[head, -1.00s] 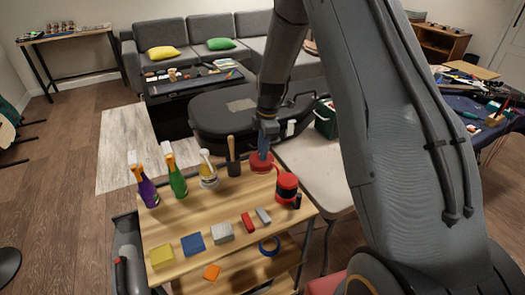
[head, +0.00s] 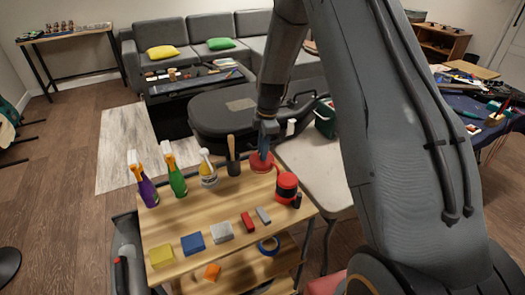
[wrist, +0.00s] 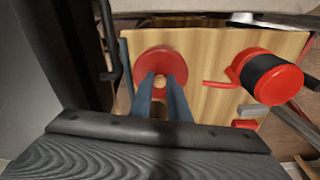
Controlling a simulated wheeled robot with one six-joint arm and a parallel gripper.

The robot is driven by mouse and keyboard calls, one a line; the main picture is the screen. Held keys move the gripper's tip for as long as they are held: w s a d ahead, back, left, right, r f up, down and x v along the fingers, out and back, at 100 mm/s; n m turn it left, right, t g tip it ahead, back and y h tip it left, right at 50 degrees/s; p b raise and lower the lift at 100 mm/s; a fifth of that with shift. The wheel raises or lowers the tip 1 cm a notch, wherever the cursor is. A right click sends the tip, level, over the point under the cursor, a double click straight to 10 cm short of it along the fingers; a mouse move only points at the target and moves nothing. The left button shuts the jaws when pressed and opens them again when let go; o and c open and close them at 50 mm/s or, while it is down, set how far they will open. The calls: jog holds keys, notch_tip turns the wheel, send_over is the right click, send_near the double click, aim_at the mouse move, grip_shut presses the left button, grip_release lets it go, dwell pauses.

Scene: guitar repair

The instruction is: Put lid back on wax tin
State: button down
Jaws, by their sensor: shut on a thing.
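A round red piece (head: 262,164), which looks like the wax tin or its lid, is at the back right of the wooden cart top. In the wrist view it is a red disc (wrist: 160,54) with a small pale knob-like centre (wrist: 161,82). My gripper (head: 263,153) points down onto it. In the wrist view the two blue-grey fingers of my gripper (wrist: 160,84) close around that centre. The fingers hide part of the disc. I cannot tell lid from tin here, nor whether one rests on the other.
A red and black canister (head: 286,187) stands close at the front right. A black cup with a wooden handle (head: 234,165) and several bottles stand to the left. The cart's middle (head: 215,207) is clear.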

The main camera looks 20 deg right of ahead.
dwell(0.4)
jog(key=c, duration=1.1)
grip_release()
jog(key=shift+r+p, duration=1.7)
jog(key=shift+r, duration=1.8)
jog(key=shift+c, duration=0.4)
grip_shut()
